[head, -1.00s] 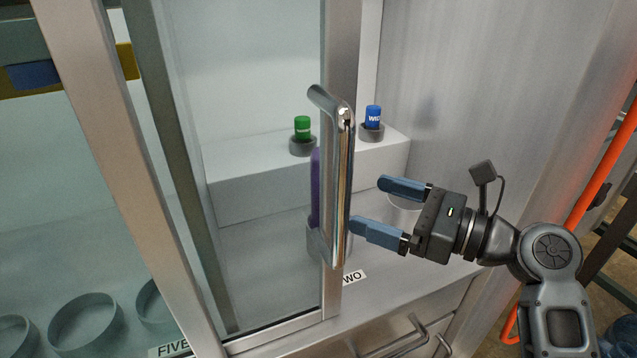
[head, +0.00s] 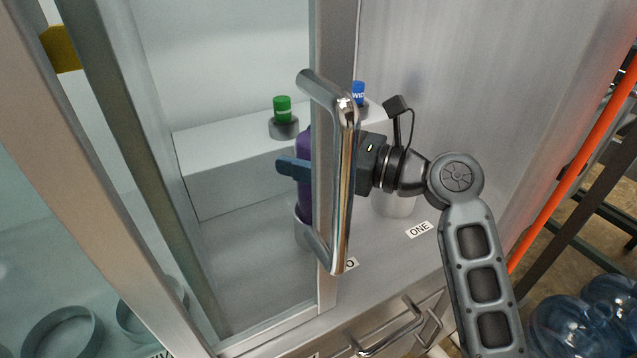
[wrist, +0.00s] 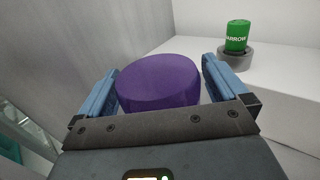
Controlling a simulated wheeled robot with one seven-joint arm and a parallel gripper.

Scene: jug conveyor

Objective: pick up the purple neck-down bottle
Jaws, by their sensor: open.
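The purple bottle (head: 305,201) stands upright in a grey ring holder (head: 300,236) inside the cabinet, partly hidden by the door frame and handle in the head view. In the wrist view the bottle's flat purple end (wrist: 158,82) lies between the two blue fingers. My gripper (wrist: 160,85) is open, with one finger on each side of the bottle. In the head view one blue finger (head: 294,168) shows in front of the bottle; the other is hidden. I cannot tell whether the fingers touch the bottle.
The metal door handle (head: 345,180) and door frame stand in front of my gripper. A green-capped bottle top (head: 282,110) and a blue-capped one (head: 358,94) sit in holders on the raised white step (head: 230,165) behind. Empty rings (head: 62,335) stand at lower left.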

